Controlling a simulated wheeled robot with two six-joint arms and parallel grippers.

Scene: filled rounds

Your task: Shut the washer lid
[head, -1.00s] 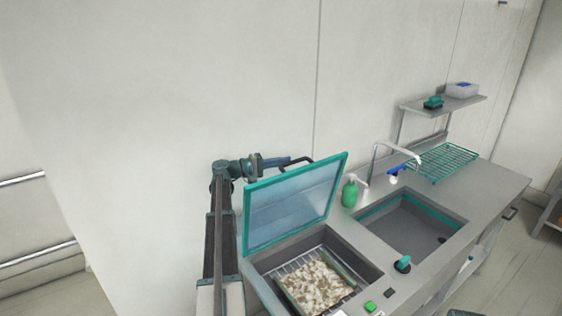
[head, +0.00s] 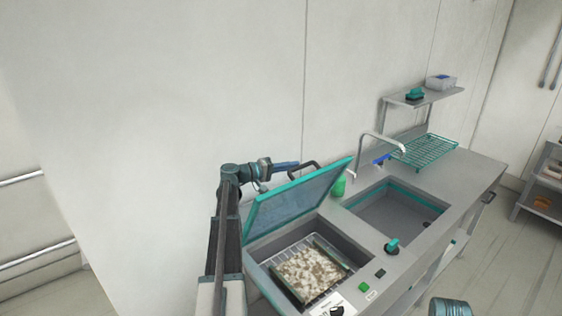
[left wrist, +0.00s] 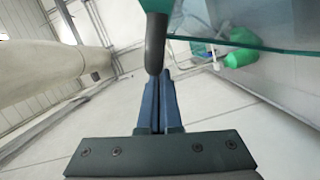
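The washer lid (head: 290,208), a bluish clear panel in a teal frame, is partly open over the washer basin (head: 345,240). My left gripper (head: 296,164) is behind the lid, by the handle. In the left wrist view its blue fingers (left wrist: 160,78) are together, with the handle's dark end (left wrist: 155,45) just ahead of them. I cannot tell whether they touch. My right gripper is not in view.
In the basin lies a tray of speckled rounds (head: 311,272). A green bottle (head: 338,187), a tap (head: 380,136), a sink (head: 390,212) and a teal rack (head: 428,151) are to the right. A wall stands close behind.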

